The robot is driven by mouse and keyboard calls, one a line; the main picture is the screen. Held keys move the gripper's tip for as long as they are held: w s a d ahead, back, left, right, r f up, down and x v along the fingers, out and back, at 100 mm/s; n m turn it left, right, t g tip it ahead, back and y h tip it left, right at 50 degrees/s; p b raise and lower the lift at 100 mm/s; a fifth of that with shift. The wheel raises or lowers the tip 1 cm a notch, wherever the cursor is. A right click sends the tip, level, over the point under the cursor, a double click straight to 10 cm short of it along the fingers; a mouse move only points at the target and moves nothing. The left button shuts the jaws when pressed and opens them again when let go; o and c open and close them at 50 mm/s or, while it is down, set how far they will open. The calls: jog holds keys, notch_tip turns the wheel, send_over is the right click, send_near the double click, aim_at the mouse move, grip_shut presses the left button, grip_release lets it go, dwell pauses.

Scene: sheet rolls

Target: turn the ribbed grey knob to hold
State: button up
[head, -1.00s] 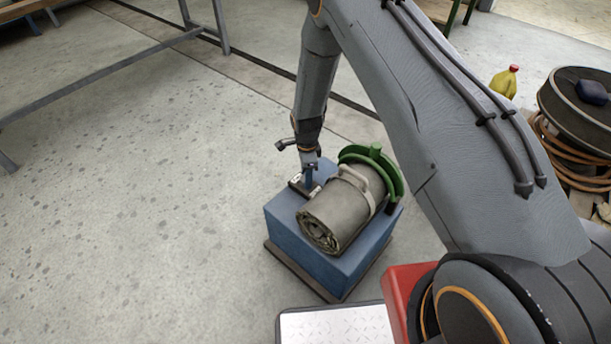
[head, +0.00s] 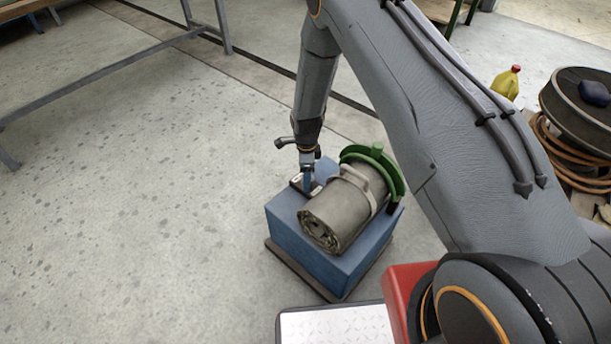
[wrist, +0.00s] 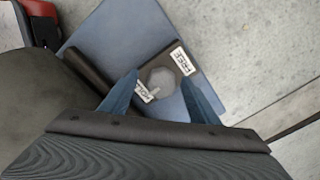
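The grey knob (wrist: 158,82) sits on a dark plate on the blue block (head: 300,232); its faceted outline shows in the wrist view, but ribs are too small to make out. A FREE label (wrist: 182,61) is at its upper right. A HOLD label (wrist: 144,93) is at its lower left, partly behind a finger. A small pale mark on the knob lies towards HOLD. My gripper (wrist: 160,77) has its two blue fingers apart, one on each side of the knob, with visible gaps. In the head view my gripper (head: 307,184) hides the knob.
A rolled grey-green sheet (head: 335,217) lies on the block close beside my gripper, with a strap and a green curved bracket (head: 393,172). A dark bar (wrist: 88,70) runs near the left finger. Open floor (head: 150,200) lies left of the block.

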jog(key=shift+w+d, duration=0.1)
jog(key=shift+d, duration=0.1)
jog(key=shift+r+p, duration=0.35)
jog(key=shift+r, duration=3.6)
